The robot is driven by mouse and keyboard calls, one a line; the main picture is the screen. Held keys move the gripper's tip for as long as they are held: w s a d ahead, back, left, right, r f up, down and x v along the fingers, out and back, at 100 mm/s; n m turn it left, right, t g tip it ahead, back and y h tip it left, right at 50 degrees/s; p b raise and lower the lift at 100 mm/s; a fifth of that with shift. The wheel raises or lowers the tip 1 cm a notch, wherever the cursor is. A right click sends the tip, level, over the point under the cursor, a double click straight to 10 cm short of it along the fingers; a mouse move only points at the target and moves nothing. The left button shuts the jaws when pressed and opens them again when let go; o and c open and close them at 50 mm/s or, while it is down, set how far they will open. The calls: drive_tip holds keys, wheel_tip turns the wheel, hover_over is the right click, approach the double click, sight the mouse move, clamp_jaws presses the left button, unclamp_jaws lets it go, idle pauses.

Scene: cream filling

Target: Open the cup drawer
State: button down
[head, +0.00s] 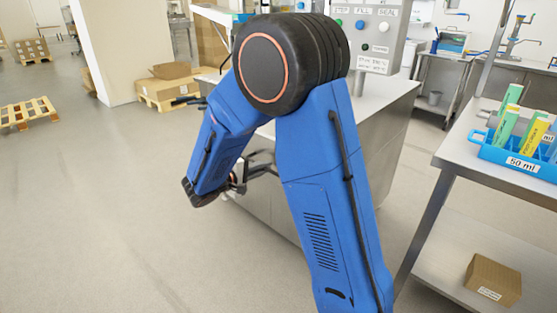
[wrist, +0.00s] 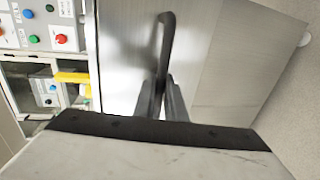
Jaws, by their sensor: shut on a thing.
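A dark bar handle (wrist: 167,38) stands out from a brushed-steel front (wrist: 130,50) in the wrist view. My gripper (wrist: 164,98) is shut on this handle, with one finger on either side of it. In the head view my gripper (head: 258,171) is at the side of the steel cabinet (head: 285,197), low and partly behind my blue arm. The frames do not show clearly whether the drawer front stands out from the cabinet. The inside of the drawer and any cups are not visible.
A control panel (head: 377,25) with coloured buttons stands on the cabinet. A steel table (head: 460,150) at the right holds a blue 50 ml tray (head: 515,166), with a cardboard box (head: 493,279) on its lower shelf. The floor left of the cabinet is clear; pallets (head: 28,113) lie farther back.

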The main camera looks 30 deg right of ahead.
drive_tip(key=f+v, duration=0.3)
drive_tip(key=v, duration=1)
drive_tip(key=shift+s+a, duration=0.2)
drive_tip(key=shift+a, duration=0.5)
drive_tip(key=shift+r, duration=0.15)
drive_tip(key=c, duration=1.8)
unclamp_jaws()
drive_tip(key=v, duration=1.7)
drive_tip(key=shift+a, duration=0.2)
drive_tip(key=shift+a, duration=0.1)
